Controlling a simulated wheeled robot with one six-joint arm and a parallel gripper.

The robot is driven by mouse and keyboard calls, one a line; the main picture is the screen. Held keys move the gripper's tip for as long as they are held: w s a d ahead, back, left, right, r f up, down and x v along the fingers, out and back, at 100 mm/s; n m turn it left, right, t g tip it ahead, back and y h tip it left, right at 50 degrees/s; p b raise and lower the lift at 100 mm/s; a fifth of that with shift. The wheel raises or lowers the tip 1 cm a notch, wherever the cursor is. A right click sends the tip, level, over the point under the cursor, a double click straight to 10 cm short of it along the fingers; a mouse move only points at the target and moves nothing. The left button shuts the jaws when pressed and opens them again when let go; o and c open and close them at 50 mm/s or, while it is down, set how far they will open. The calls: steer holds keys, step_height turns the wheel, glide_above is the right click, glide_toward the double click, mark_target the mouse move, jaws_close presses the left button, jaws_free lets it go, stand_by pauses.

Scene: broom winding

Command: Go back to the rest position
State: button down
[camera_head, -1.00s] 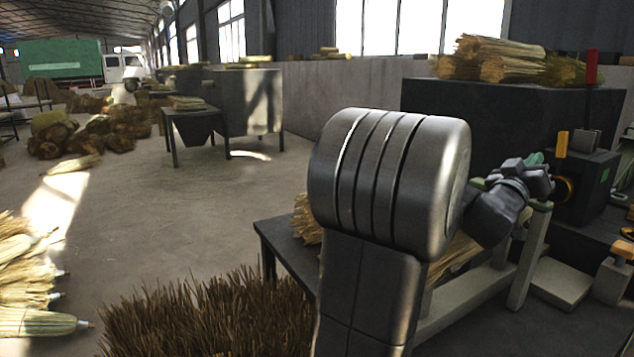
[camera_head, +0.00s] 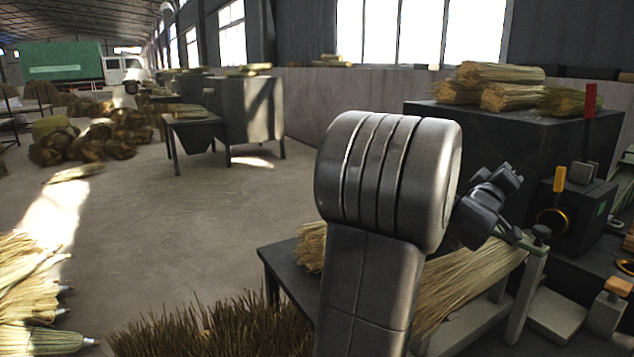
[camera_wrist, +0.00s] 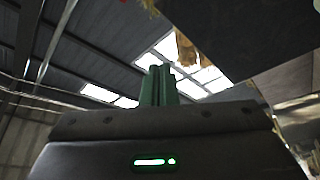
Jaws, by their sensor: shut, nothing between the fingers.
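My gripper (camera_wrist: 159,72) shows in the wrist view as two green fingers pressed together, with nothing between them. They point up toward the roof and windows. In the head view my wrist is raised beside the large grey arm joint, above the straw bundle and apart from it; the fingertips are hard to make out there. The straw bundle (camera_head: 465,287) lies on the dark low table (camera_head: 283,262) and a pale metal frame, partly hidden behind my arm.
A dark machine (camera_head: 596,205) with a yellow ring stands right of my wrist. Straw bundles (camera_head: 500,73) lie on a black block (camera_head: 480,122) behind. Brown bristles (camera_head: 215,325) stand in front and finished brooms (camera_head: 30,285) lie at left. The middle floor is open.

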steer(key=w+a+n+y+p, duration=0.1)
steer(key=w+a+n+p, duration=0.2)
steer(key=p, duration=0.6)
steer(key=w+a+f+n+g+y+p, duration=0.1)
steer(key=w+a+n+y+p, duration=0.1)
steer(key=w+a+n+p, duration=0.2)
steer(key=shift+w+n+p, duration=1.6)
steer(key=shift+w+p, duration=0.8)
